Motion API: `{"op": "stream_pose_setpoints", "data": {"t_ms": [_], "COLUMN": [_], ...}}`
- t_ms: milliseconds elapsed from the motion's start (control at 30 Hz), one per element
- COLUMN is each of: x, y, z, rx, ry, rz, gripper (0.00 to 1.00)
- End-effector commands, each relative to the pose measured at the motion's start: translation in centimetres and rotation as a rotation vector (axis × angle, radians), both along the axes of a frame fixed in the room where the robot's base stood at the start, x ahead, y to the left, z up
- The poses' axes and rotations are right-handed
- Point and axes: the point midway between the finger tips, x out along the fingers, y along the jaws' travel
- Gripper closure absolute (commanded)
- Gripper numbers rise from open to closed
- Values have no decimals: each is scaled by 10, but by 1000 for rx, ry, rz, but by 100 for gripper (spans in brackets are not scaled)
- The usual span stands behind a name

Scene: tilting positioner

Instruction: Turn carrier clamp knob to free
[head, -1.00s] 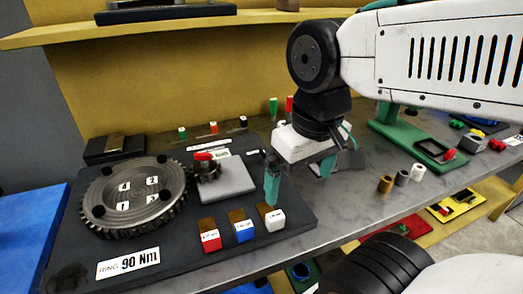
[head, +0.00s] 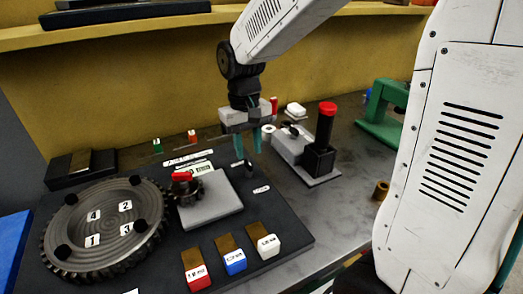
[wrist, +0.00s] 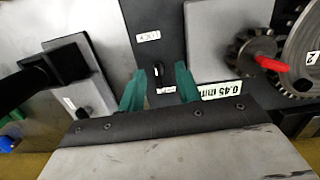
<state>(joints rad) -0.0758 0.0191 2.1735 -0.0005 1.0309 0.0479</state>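A small black knob (wrist: 158,71), which looks like the carrier clamp knob, sits on the dark base plate between two small white labels. A light pointer mark shows on it; the label words are too small to read surely. The knob lies between and just beyond the teal fingertips of my gripper (wrist: 160,82) in the wrist view. My gripper (head: 248,146) is open, pointing down above the plate, with nothing between its fingers. In the head view the knob area is partly hidden by the fingers. The grey carrier block (head: 208,200) with a small gear (head: 186,190) and red pointer stands beside it.
A large ring gear (head: 105,222) lies at the left. Red, blue (head: 234,262) and white (head: 268,245) labelled blocks stand at the plate's front. A grey fixture with a red-topped black post (head: 325,125) stands close right of my gripper. A yellow wall is behind.

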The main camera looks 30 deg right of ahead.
Motion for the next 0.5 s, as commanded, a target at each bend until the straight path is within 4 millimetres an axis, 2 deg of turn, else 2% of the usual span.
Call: {"op": "stream_pose_setpoints", "data": {"t_ms": [67, 167, 267, 500], "x": [21, 32, 32, 31], "y": [1, 0, -2, -5], "z": [1, 5, -6, -45], "rx": [2, 5, 6, 5], "ry": [-34, -78, -80, -78], "rz": [-9, -21, -29, -33], "gripper": [66, 66, 66, 66]}}
